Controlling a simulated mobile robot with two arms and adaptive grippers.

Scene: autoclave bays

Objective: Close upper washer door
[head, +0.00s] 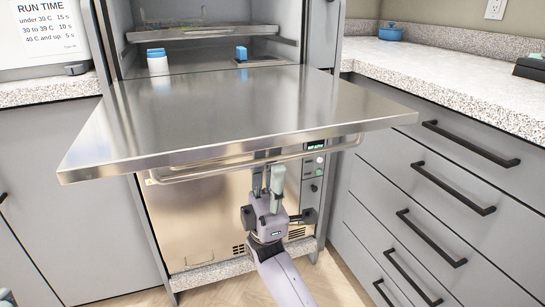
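The upper washer door (230,110) is a large flat metal panel, folded down and lying about level in front of the open upper chamber (205,60). A long metal bar handle (210,172) runs just below its front edge; I cannot tell which door it belongs to. My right gripper (267,178) points up beneath the door's front edge, close to the bar. Its fingers look apart, with nothing seen between them; whether they touch the bar or door is unclear. A small teal and dark piece at the bottom left corner may be my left gripper (6,298).
Inside the chamber are a rack (205,33), white containers with blue tops (157,62) and a blue item (241,53). A closed lower unit (200,220) stands below. Grey drawers (430,220) with black handles flank the right side. Floor shows at the bottom.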

